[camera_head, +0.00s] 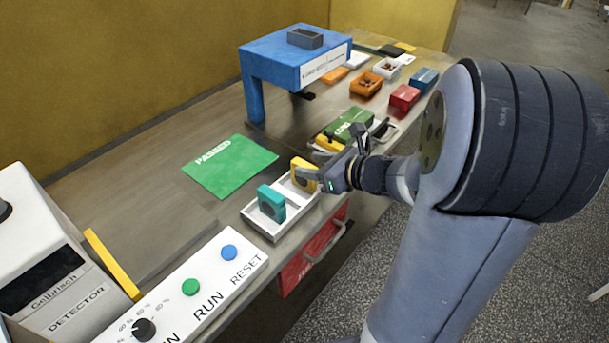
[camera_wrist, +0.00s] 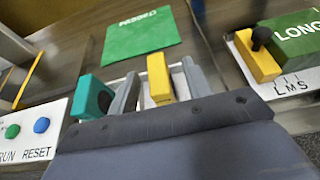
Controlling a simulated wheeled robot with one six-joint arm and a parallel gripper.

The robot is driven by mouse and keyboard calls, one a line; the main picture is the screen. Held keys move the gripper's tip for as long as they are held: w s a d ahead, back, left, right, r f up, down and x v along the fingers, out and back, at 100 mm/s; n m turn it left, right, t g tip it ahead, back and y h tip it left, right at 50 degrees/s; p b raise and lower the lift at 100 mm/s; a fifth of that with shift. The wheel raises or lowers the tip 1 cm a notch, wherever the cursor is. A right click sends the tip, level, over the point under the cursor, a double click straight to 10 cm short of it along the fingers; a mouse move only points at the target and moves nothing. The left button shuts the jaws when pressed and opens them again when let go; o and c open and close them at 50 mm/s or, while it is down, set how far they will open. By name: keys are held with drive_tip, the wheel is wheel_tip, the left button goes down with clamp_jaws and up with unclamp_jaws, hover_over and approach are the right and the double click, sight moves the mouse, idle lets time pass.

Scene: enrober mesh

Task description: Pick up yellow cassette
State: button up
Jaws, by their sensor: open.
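The yellow cassette (camera_head: 303,172) stands upright in the right part of a white two-part tray (camera_head: 262,231). In the wrist view the yellow cassette (camera_wrist: 158,78) shows between the two fingers of my gripper (camera_wrist: 160,84). My gripper (camera_head: 322,175) is open, low at the tray's right end, with one finger on each side of the cassette. Gaps seem to show on both sides; whether a finger touches it I cannot tell. The cassette's lower part is hidden by my gripper in the wrist view. A teal cassette (camera_head: 271,203) stands in the tray's left part, close to the left finger.
A green PASSED mat (camera_head: 230,166) lies behind the tray. A green LONG box (camera_head: 350,125) and a yellow block with a black knob (camera_wrist: 257,57) are at the right. A blue arch (camera_head: 290,55) stands farther back. A RUN/RESET panel (camera_head: 190,287) is at the front left.

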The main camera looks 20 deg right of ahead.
sight(308, 166)
drive_tip(key=x, duration=0.4)
drive_tip(key=shift+w+a+f, duration=0.1)
drive_tip(key=shift+a+f, duration=0.2)
drive_tip(key=shift+f, duration=0.1)
drive_tip(key=shift+c, duration=0.4)
clamp_jaws()
